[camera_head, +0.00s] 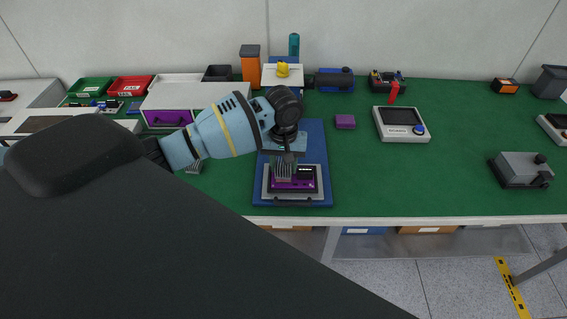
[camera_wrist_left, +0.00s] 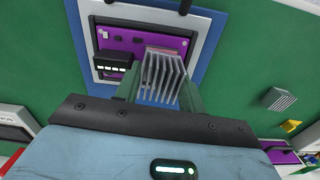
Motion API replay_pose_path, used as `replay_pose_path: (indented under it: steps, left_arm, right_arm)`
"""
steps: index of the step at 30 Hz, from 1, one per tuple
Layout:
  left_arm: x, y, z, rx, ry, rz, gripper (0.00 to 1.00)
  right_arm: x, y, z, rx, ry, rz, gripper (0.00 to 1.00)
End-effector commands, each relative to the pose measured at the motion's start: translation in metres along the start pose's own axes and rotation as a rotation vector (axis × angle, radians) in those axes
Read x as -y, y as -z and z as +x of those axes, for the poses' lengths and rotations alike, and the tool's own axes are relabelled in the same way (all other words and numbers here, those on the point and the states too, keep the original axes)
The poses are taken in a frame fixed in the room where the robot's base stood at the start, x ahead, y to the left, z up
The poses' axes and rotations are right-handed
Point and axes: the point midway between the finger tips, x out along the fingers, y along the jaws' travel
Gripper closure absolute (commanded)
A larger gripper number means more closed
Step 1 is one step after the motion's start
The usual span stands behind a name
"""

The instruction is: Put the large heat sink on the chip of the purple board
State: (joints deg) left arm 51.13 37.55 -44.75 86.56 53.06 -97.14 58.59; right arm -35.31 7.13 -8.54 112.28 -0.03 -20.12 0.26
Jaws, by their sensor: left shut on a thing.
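My left gripper (camera_head: 287,155) is shut on a grey finned heat sink (camera_head: 284,170), which also shows between the fingers in the left wrist view (camera_wrist_left: 163,80). It holds the heat sink over the purple board (camera_head: 288,186), fins toward the wrist camera. The purple board (camera_wrist_left: 118,40) sits in a grey frame on a blue mat. A black block with white marks is on the board beside the heat sink. The chip is mostly hidden behind the heat sink; I cannot tell whether they touch. My right gripper is not in view.
Another finned heat sink (camera_head: 193,167) lies on the green table mat left of the blue mat (camera_head: 317,140). A white drawer unit (camera_head: 185,93) stands behind it. A small purple box (camera_head: 345,121) and a grey device (camera_head: 401,124) are to the right. The right of the table has free room.

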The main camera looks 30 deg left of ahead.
Motion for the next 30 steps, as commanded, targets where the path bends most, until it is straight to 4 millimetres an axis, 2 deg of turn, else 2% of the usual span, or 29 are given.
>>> replay_pose_path:
  steps: [27,28,30]
  left_arm:
    - [0.0,0.0,0.012,0.0,-0.001,0.0,0.86]
    - [0.0,0.0,0.011,0.0,0.0,0.0,0.58]
    - [0.0,0.0,0.011,0.0,0.0,0.0,0.49]
  right_arm:
    - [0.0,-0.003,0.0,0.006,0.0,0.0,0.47]
    - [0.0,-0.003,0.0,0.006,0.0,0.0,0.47]
    - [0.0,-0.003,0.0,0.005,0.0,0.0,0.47]
